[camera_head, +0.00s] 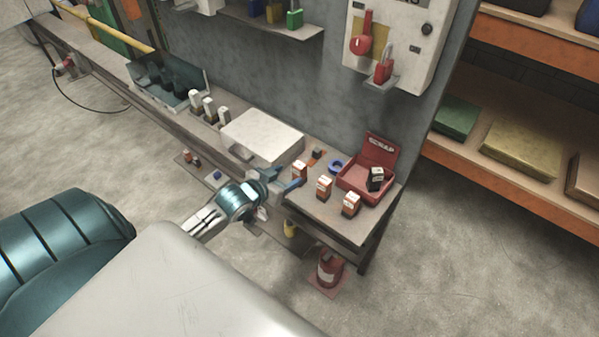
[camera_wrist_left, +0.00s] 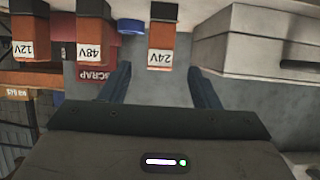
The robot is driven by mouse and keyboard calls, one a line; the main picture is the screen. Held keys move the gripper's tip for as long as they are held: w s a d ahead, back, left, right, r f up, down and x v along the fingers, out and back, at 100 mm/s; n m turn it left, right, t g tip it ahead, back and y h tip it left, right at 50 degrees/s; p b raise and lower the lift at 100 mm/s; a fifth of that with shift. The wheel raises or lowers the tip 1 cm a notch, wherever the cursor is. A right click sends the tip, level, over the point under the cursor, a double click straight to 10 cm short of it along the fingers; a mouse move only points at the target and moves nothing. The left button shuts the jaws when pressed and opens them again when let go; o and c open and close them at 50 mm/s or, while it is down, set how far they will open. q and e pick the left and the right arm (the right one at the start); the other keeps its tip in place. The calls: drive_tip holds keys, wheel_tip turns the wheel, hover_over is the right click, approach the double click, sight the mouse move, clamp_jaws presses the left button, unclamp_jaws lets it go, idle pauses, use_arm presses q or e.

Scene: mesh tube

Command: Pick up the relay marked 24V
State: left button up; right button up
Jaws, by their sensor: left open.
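The relay marked 24V (camera_wrist_left: 160,50) is an orange block with a white label and a pale top, seen upside down in the left wrist view. In the head view it is the relay (camera_head: 299,172) nearest the white case. My left gripper (camera_wrist_left: 160,88) is open and empty; the relay lies ahead, in line with the gap between its fingers. In the head view the left gripper (camera_head: 287,184) is at the bench's front edge, just short of that relay. Similar relays marked 48V (camera_wrist_left: 93,45) and 12V (camera_wrist_left: 31,40) stand beside it. My right gripper is not in view.
A white case (camera_head: 262,134) stands left of the relays. A red box marked SCRAP (camera_head: 353,180) with a dark relay (camera_head: 376,179) inside stands behind to the right. A blue ring (camera_head: 336,166) lies near the box. A red container (camera_head: 329,268) stands below the bench.

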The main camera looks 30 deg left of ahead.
sight(303, 167)
use_arm(q)
drive_tip(key=p+x, duration=0.1)
drive_tip(key=x, duration=0.8)
drive_tip(key=shift+f, duration=0.1)
drive_tip(key=c, duration=1.1)
